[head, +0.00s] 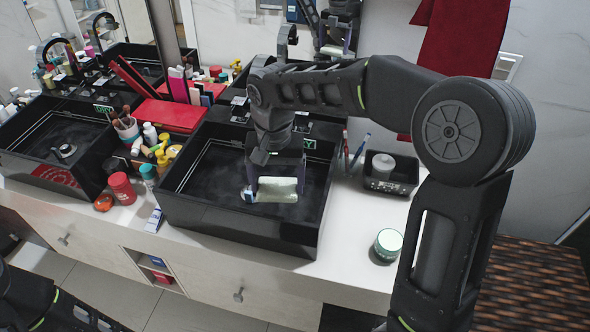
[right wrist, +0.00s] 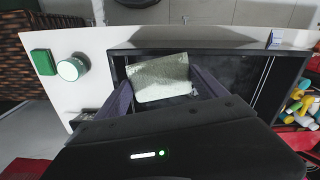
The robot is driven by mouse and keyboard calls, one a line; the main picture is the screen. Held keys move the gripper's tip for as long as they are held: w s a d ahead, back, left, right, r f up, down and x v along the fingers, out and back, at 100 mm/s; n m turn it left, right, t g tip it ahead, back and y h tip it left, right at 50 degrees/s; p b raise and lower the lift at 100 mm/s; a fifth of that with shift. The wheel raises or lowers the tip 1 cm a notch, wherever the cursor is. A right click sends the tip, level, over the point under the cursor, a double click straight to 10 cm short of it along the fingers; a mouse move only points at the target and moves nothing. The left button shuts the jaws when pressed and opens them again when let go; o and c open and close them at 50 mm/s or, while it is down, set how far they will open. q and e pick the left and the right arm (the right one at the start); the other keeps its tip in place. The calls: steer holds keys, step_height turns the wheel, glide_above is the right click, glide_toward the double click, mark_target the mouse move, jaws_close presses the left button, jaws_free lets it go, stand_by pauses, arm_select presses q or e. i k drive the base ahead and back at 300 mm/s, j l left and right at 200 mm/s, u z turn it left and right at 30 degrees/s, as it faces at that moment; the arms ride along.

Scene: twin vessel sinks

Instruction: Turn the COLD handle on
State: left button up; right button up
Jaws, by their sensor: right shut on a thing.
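My right gripper (head: 276,182) hangs over the right black sink (head: 190,205), fingers pointing down. It is shut on a pale, whitish-green block (head: 277,190), which also shows between the fingers in the right wrist view (right wrist: 158,78). I cannot tell whether the block touches the sink floor. My right forearm and wrist cover much of the counter behind this sink, including most of its tap. Dark fittings there are too small and dark for me to tell a COLD handle. A small green label (head: 308,144) is on the sink's back right. My left gripper is out of view.
A left black sink (head: 28,160) stands beyond toiletries and a red cup (head: 121,188). The counter front right of the sink is mostly clear. A red towel (head: 460,40) hangs behind.

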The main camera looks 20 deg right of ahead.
mark_target(302, 120)
steer(key=i+j, duration=0.1)
steer(key=j, duration=0.25)
steer(key=i+j, duration=0.15)
steer(key=j, duration=0.2)
steer(key=j+z, duration=0.1)
steer(key=z, duration=1.6)
